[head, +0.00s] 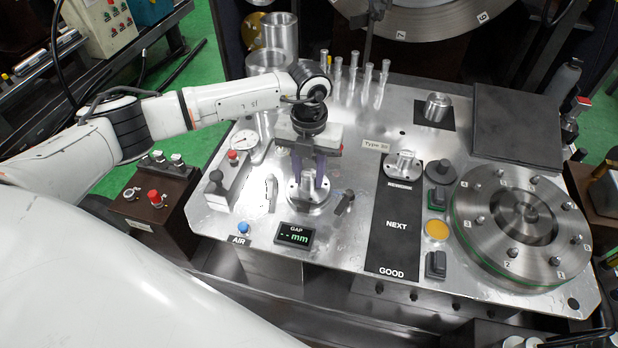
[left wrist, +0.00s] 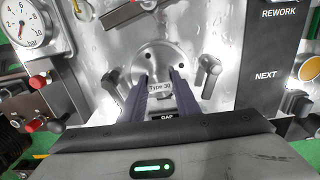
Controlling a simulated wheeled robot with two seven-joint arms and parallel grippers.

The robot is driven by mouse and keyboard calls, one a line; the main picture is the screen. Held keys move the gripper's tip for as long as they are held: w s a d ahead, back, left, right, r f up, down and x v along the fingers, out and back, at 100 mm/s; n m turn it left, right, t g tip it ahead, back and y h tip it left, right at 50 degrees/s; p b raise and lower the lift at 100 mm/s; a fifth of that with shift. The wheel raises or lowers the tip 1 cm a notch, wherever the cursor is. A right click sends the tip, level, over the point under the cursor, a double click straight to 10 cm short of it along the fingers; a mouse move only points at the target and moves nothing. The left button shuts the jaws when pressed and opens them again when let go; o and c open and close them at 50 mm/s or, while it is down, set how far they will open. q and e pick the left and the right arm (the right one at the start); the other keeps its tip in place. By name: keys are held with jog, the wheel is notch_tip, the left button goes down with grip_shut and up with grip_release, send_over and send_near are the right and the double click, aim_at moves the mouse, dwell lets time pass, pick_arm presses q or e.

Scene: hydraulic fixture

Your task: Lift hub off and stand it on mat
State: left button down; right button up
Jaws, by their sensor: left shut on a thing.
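The hub (head: 308,197), a silvery round flange with bolt holes and a raised middle, is at the fixture on the metal plate. My left gripper (head: 309,180) points down over it and is shut on its raised middle. The long black mat (head: 396,248), marked NEXT and GOOD, lies right of the fixture. My right gripper is not in view.
A similar flanged part (head: 403,165) stands at the mat's far end. The NEXT and GOOD areas are bare. A dial gauge (head: 243,141), clamp levers (head: 344,203) and a gap display (head: 295,235) surround the fixture. A large round disc (head: 480,220) is at right.

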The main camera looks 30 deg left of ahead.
aim_at(309, 174)
pick_arm(q)
jog(key=shift+r+p, duration=1.15)
jog(key=shift+r, duration=0.65)
